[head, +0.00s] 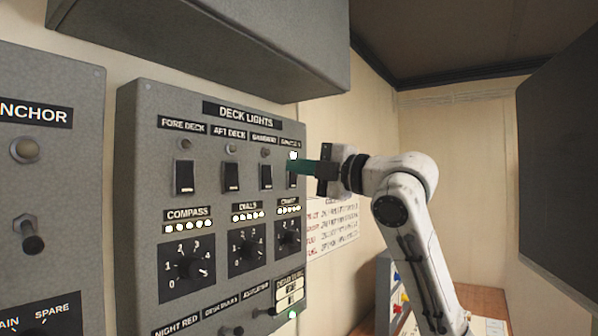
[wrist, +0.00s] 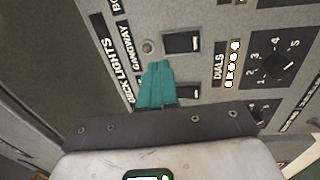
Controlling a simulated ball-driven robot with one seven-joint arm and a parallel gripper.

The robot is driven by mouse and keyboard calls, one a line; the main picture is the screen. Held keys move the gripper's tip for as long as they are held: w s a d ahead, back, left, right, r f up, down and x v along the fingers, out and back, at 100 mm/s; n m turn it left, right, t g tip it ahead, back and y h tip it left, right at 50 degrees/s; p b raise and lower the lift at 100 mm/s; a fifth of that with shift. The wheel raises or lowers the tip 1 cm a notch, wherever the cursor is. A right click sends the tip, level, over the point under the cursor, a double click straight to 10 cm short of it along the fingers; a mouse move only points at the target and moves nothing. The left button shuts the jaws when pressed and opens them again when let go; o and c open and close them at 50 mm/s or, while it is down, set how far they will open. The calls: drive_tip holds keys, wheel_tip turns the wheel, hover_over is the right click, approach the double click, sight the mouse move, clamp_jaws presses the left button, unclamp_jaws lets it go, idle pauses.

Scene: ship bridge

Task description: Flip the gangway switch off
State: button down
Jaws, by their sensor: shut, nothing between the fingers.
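The gangway switch (head: 266,176) is a dark rocker, third in the top row of the grey deck lights panel (head: 140,200). The lamp (head: 265,153) above it looks dull. In the wrist view the label beside the switch (wrist: 182,42) reads GANGWAY, and its lamp (wrist: 148,46) looks unlit. My gripper (head: 301,167) has teal fingers shut together with nothing in them. In the head view they partly cover the fourth switch. In the wrist view the fingertips (wrist: 157,67) lie just below the gangway switch and partly hide the neighbouring switch (wrist: 188,93). Contact cannot be told.
The fourth lamp (head: 293,155) glows white. Rotary dials (head: 187,268) sit below the switches. An anchor panel (head: 50,190) stands at left. A grey box (head: 210,40) overhangs the panel, and a dark screen (head: 560,160) is at right.

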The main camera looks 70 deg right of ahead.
drive_tip(key=r+b+v, duration=0.1)
drive_tip(key=b+v, duration=0.1)
drive_tip(key=v, duration=0.6)
drive_tip(key=shift+s+r, duration=0.2)
drive_tip(key=shift+r, duration=0.2)
drive_tip(key=shift+a+r, duration=0.1)
